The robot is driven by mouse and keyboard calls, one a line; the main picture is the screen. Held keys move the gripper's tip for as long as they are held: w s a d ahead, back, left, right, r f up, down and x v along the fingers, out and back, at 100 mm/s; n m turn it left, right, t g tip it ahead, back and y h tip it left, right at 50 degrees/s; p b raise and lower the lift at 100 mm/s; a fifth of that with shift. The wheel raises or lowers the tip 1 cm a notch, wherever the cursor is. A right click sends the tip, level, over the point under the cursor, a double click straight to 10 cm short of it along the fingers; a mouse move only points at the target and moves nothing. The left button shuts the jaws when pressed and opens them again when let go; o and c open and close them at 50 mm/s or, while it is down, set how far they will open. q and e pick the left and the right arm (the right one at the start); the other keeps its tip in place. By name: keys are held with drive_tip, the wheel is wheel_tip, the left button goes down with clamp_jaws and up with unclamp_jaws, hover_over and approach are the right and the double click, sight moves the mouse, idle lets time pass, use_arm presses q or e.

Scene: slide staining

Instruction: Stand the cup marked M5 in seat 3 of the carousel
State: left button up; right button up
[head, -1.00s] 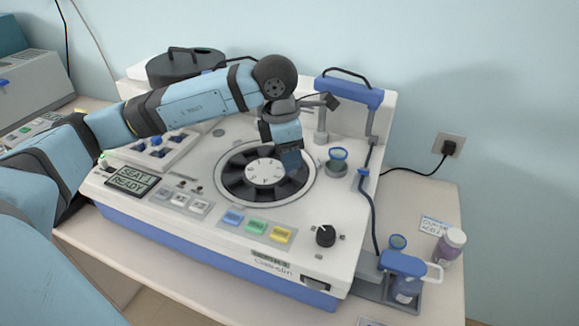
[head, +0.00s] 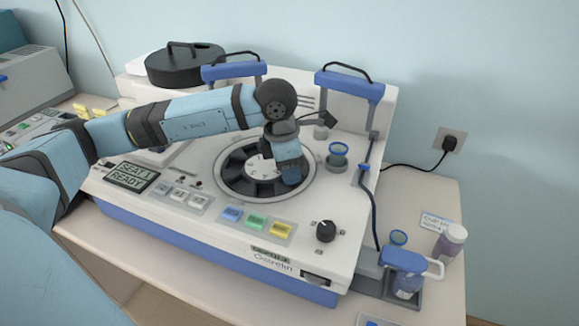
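The carousel (head: 224,180) is a round dark ring with a pale numbered hub, set in the top of the white machine. My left gripper (head: 292,181) points down at the right part of the ring and hides the seats there. I cannot see whether its fingers are apart or hold a cup. I can read no M5 mark on any cup. The display (head: 132,177) reads "SEAT 1 READY". My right gripper is not in view.
A black lid (head: 186,66) sits at the back left. Two blue-topped frames with black handles, one on the right (head: 349,86), rise behind the carousel. A bottle (head: 451,241) and a blue-lidded jug (head: 404,262) stand at the right. My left arm covers the left side.

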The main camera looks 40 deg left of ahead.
use_arm(q)
drive_tip(key=o, duration=0.4)
drive_tip(key=shift+c, duration=0.2)
drive_tip(key=shift+r+p, duration=0.55)
drive_tip(key=shift+p, duration=0.05)
wheel_tip(320, 180, up, 12)
drive_tip(key=s+a+b, duration=0.1)
drive_tip(key=shift+s+f+b, duration=0.15)
drive_tip(key=shift+b, duration=0.25)
drive_tip(key=shift+a, duration=0.1)
drive_tip(key=shift+f, duration=0.1)
